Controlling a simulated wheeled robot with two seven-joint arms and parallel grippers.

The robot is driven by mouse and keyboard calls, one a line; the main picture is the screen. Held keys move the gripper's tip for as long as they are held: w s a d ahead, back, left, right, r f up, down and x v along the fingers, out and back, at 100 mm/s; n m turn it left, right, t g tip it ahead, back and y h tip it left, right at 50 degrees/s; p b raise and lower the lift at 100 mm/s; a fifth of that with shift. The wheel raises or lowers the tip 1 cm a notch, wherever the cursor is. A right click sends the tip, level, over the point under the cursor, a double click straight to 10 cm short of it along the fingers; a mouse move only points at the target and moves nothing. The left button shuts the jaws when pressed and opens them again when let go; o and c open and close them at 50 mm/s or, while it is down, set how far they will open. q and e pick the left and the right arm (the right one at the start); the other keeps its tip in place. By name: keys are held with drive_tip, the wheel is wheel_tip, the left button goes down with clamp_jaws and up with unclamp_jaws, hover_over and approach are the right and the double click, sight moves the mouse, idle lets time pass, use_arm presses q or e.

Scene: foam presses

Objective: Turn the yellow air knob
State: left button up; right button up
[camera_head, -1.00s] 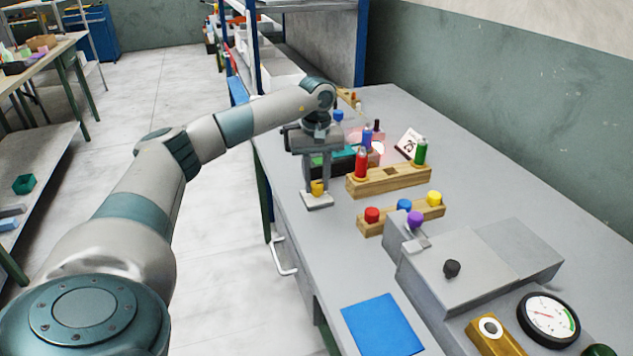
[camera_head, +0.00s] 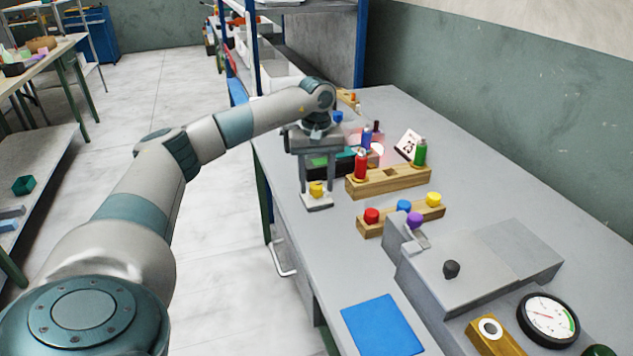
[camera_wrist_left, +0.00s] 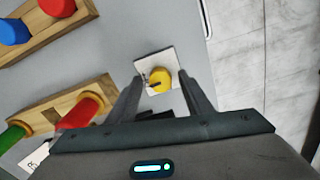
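The yellow knob (camera_head: 317,189) sits on a small white base plate (camera_head: 319,204) near the bench's left edge. My left gripper (camera_head: 316,188) points down over it and is open, one finger on each side of the knob. In the left wrist view the yellow knob (camera_wrist_left: 160,79) shows between the tips of my left gripper (camera_wrist_left: 161,76), with gaps on both sides. A dark mark or pointer beside the knob there is too small to make out. My right gripper is not in view.
Behind the gripper stands a wooden block (camera_head: 390,181) with red and green bottles. To the right, a wooden strip (camera_head: 370,229) carries red, blue and yellow caps. A grey box (camera_head: 470,265) with a black knob and a blue mat (camera_head: 382,325) lie nearer.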

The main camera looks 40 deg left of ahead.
sight(316, 185)
use_arm(q)
wheel_tip(316, 185, up, 17)
drive_tip(key=shift+r, duration=0.2)
idle(0.7)
idle(0.6)
